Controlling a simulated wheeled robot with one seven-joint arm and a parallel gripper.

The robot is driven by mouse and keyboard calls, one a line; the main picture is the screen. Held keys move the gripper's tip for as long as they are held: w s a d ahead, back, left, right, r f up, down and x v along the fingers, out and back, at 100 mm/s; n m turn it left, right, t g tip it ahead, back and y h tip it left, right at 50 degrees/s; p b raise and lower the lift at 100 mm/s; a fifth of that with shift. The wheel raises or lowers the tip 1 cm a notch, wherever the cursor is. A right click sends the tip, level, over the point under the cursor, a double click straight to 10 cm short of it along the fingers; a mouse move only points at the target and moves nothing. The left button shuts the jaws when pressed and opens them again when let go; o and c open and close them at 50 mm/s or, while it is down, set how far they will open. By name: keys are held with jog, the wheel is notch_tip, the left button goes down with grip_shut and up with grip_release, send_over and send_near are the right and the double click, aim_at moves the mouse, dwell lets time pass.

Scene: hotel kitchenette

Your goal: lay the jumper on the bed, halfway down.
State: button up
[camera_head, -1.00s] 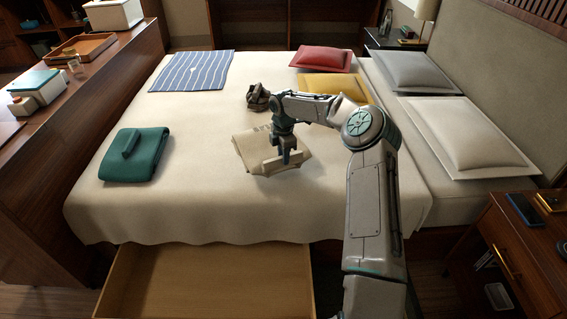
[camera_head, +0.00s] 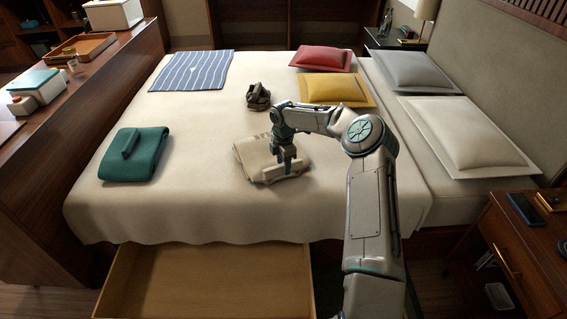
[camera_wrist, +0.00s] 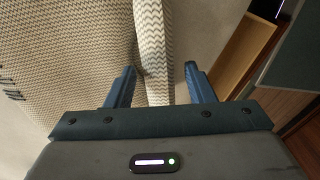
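The jumper looks to be the beige knitted, folded garment (camera_head: 252,158) lying on the bed (camera_head: 200,205), right of the bed's middle in the head view. In the wrist view its knit (camera_wrist: 65,50) fills the left side, with a raised fold (camera_wrist: 153,45) running up the middle. My gripper (camera_head: 287,168) points down at the garment's near right part. In the wrist view my gripper (camera_wrist: 161,70) has its fingers apart, one on each side of the raised fold, with a gap at the right finger.
A teal folded cloth (camera_head: 140,157) lies at the left, a striped blue cloth (camera_head: 193,70) at the far left. A dark crumpled item (camera_head: 258,97) lies behind the garment. Red (camera_head: 321,58) and yellow (camera_head: 335,90) cushions lie farther back. An open drawer (camera_head: 205,285) juts out below the bed.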

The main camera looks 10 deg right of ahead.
jog(key=shift+r, duration=0.1)
notch_tip(320, 180, up, 11)
jog(key=p, duration=0.1)
jog(key=s+a+r+m+h, duration=0.1)
jog(key=s+a+r+m, duration=0.1)
jog(key=s+a+r, duration=0.4)
jog(key=s+d+r+m, duration=0.1)
jog(key=s+m, duration=0.5)
jog(key=s, duration=0.6)
jog(key=s+r+m+t, duration=0.1)
jog(key=s+r+m, duration=0.3)
jog(key=s, duration=0.8)
jog(key=s+d+r+m+t+y, duration=0.1)
jog(key=s+r+m, duration=0.2)
jog(key=s+m, duration=0.5)
jog(key=s, duration=0.4)
jog(key=shift+d, duration=0.3)
